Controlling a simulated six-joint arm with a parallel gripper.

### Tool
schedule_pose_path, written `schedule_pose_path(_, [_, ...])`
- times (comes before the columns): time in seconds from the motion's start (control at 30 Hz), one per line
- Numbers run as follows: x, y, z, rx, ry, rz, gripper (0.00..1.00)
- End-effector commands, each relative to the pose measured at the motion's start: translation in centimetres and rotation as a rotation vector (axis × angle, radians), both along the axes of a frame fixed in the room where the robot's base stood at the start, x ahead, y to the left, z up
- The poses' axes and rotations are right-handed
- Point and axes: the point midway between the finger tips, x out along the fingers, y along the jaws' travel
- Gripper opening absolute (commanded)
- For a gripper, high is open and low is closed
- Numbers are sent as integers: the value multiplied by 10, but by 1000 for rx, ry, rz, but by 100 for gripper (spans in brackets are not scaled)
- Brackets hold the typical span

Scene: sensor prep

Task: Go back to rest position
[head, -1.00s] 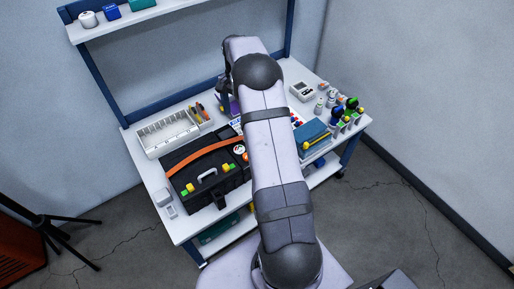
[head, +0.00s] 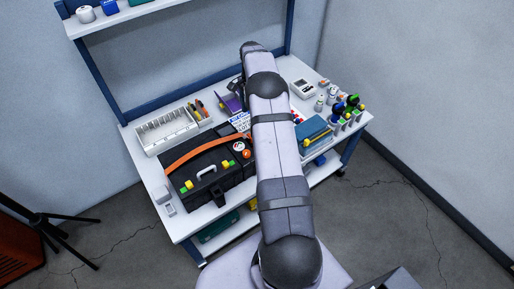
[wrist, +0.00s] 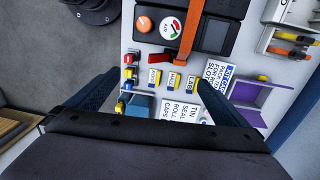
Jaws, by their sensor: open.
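My gripper (wrist: 155,84) is open and empty in the wrist view. Its two dark blue fingers stand apart above the workbench. Between and beyond them lie small yellow-labelled blocks (wrist: 172,80) and printed cards (wrist: 180,108). In the head view my arm reaches across the middle of the white workbench (head: 185,222), and my gripper is mostly hidden behind the arm's far end. The black case (head: 212,180) with an orange strap lies left of my arm. It also shows in part at the top of the wrist view (wrist: 215,30).
A white compartment tray (head: 168,132) stands at the back left, with a purple bin (head: 231,103) near my gripper. Right of my arm are a blue box (head: 314,133), a white meter (head: 303,89) and several capped bottles (head: 345,112). A shelf (head: 125,18) hangs at the back.

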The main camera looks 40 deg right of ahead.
Motion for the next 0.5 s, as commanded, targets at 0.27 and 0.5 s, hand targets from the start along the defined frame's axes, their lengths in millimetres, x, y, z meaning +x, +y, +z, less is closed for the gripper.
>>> schedule_pose_path(0.27, [-4, 0, -50, 1, 2, 0, 100])
schedule_pose_path(0.5, [-6, 0, -70, 1, 1, 1, 100])
